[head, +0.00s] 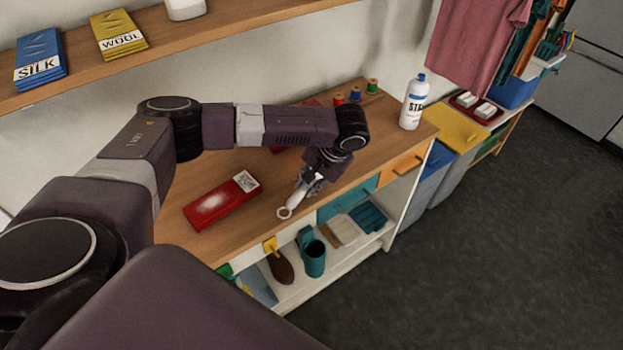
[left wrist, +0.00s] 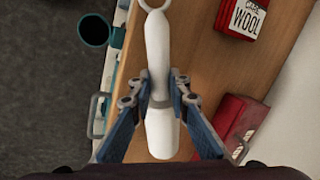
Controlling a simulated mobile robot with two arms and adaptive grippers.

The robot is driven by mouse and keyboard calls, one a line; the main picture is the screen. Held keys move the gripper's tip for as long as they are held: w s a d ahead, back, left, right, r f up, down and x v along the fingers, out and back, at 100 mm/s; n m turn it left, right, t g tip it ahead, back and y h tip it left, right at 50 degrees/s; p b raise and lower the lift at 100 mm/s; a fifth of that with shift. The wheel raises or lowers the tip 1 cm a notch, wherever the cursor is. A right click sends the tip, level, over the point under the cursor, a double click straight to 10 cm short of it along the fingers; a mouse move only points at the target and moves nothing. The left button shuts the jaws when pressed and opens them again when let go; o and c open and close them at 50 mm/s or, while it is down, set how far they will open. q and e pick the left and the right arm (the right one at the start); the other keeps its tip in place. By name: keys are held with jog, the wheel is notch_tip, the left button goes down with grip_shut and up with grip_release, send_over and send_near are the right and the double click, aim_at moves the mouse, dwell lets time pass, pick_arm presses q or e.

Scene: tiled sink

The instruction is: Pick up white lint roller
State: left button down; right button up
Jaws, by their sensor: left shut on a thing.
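The white lint roller (head: 289,206) lies along the front part of the wooden counter in the head view, its ring end pointing toward the front edge. My left gripper (head: 312,184) is around it from above, and its body partly hides the roller. In the left wrist view the roller (left wrist: 157,45) runs upright through the middle, with its ring at the top. The two blue fingers of my left gripper (left wrist: 159,92) are closed on it from both sides. I cannot tell whether the roller touches the counter. My right gripper is not in view.
A red box (head: 221,203) lies left of the gripper on the counter (head: 400,133). Below are a teal cup (head: 314,258) and a brown brush (head: 281,268) on a shelf. An upper shelf holds fabric boxes (head: 120,34).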

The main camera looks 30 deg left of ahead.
pick_arm(q)
notch_tip(320, 180, up, 11)
jog(key=b, duration=0.2)
notch_tip(320, 180, up, 9)
jog(key=p, duration=0.2)
send_over(307, 186)
